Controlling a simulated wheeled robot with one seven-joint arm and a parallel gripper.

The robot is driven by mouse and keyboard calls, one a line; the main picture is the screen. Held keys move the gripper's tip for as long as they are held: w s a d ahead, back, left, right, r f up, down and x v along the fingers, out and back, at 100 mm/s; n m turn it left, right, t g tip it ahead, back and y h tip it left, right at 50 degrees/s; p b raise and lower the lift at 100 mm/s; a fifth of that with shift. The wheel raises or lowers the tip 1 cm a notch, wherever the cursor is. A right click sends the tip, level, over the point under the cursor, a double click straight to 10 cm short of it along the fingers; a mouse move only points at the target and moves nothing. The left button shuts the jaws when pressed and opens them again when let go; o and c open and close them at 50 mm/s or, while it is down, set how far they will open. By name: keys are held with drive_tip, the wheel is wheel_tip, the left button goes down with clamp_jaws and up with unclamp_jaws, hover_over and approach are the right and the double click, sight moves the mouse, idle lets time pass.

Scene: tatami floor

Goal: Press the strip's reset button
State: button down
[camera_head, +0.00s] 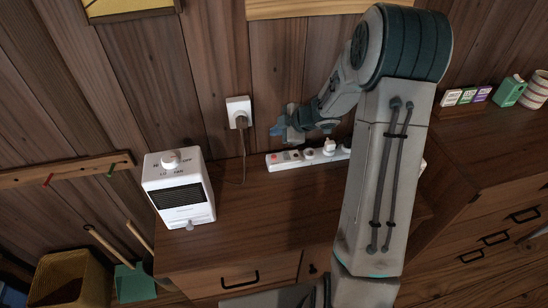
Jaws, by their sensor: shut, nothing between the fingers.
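A white power strip (312,156) lies on the brown cabinet top close to the wood wall. It has a small red button (276,157) at its left end, several sockets along it and a white plug (329,146) standing in one of them. My arm hides part of its right end. My gripper (284,131) is above and behind the strip's left end, shut and empty. It looks apart from the red button, but the exact gap is hard to judge from this one view.
A white heater (178,189) with a top knob stands left on the cabinet. A cord hangs from the wall outlet (238,112). Small boxes (467,96), a green container (509,91) and a striped cup (536,90) stand at right. The cabinet top before the strip is clear.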

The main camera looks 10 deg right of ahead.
drive_tip(key=b, duration=0.7)
hover_over(274, 157)
drive_tip(key=f, duration=0.4)
drive_tip(key=d+f, duration=0.1)
drive_tip(key=f, duration=0.1)
drive_tip(key=shift+s+f, duration=0.25)
drive_tip(key=shift+f, duration=0.8)
idle(0.4)
drive_tip(key=shift+f, duration=0.4)
drive_tip(key=shift+f+b, duration=0.4)
idle(0.4)
drive_tip(key=shift+r, duration=0.15)
idle(0.3)
drive_tip(key=shift+r+p, duration=0.75)
drive_tip(key=shift+p, duration=0.4)
